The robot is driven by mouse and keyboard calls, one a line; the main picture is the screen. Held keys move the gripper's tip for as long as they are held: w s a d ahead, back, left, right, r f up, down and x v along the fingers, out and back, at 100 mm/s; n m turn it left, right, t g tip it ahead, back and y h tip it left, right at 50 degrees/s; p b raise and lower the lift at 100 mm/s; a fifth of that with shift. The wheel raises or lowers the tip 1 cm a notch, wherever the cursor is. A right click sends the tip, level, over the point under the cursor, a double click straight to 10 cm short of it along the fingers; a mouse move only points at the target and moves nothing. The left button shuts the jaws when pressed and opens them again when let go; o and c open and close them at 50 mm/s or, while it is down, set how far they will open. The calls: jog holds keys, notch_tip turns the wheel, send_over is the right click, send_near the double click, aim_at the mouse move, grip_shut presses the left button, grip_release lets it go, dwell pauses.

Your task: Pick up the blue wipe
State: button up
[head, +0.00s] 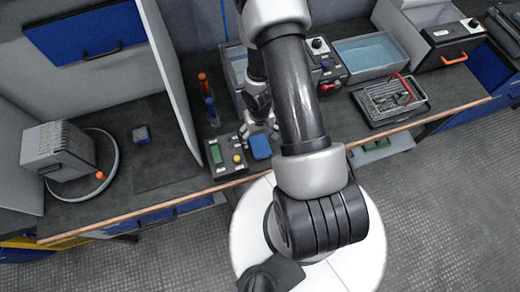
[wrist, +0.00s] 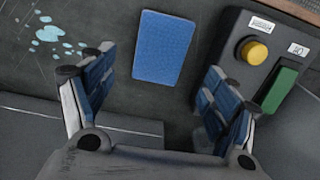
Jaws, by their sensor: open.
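The blue wipe (wrist: 163,48) lies flat on the dark bench top in the wrist view, a textured blue rectangle. It also shows in the head view (head: 260,147), beside the control box with the yellow button. My gripper (wrist: 163,98) is open, with its blue-padded fingers spread left and right. The wipe lies ahead of the fingertips, between their lines, and nothing is between the fingers. In the head view my gripper (head: 260,128) is partly hidden by my arm and sits just above the wipe.
A control box (wrist: 265,65) with a yellow button and green display stands right of the wipe in the wrist view. Pale liquid spots (wrist: 50,34) lie to its left.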

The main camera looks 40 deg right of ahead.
aim_at(260, 146)
jog(key=shift+s+f+b, duration=0.15)
jog(key=shift+f+b, duration=1.25)
jog(key=shift+b, duration=0.2)
jog(key=shift+s+f+b, duration=0.15)
jog(key=shift+f+b, duration=1.25)
jog(key=shift+b, duration=0.2)
jog(key=shift+r, duration=0.1)
jog(key=shift+c, duration=0.2)
jog(key=c, duration=1)
jog(key=shift+r, duration=0.15)
notch_tip(260, 146, up, 28)
jog(key=p, duration=2.8)
